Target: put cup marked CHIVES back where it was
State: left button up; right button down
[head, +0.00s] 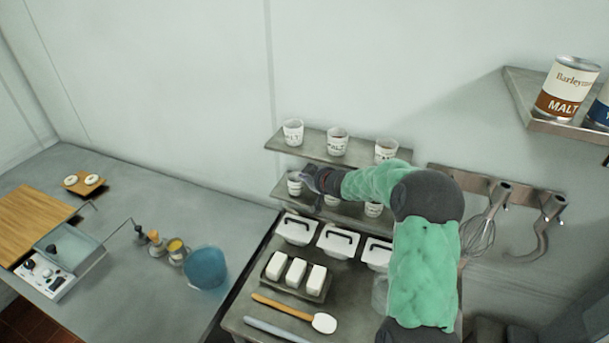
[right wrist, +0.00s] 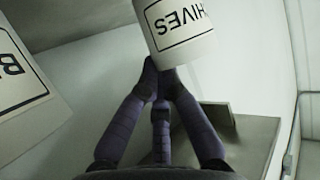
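The white cup marked CHIVES (right wrist: 185,30) is at my fingertips in the right wrist view, its lettering upside down in that picture. My right gripper (right wrist: 163,72) has its dark fingers closed together at the cup's edge, pinching its wall. In the head view the right gripper (head: 309,178) reaches in from the right to the left end of the lower shelf (head: 346,213). A white cup (head: 294,184) there is at its fingertips; its label cannot be read, but it appears to be the CHIVES cup. My left gripper is not in view.
A second labelled cup (right wrist: 22,90) is close by at left in the wrist view. Three cups stand on the upper shelf (head: 312,148), just above my gripper. More cups (head: 373,209) stand on the lower shelf. Lidded white containers (head: 297,229) sit below. A whisk (head: 478,236) hangs at right.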

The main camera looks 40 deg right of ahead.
jog(key=shift+w+d, duration=0.1)
jog(key=shift+w, duration=0.45)
jog(key=shift+f, duration=0.2)
jog(key=shift+s+r, duration=0.15)
jog(key=shift+f, duration=0.2)
jog(key=c, duration=1.4)
grip_release()
jog(key=shift+c, duration=0.2)
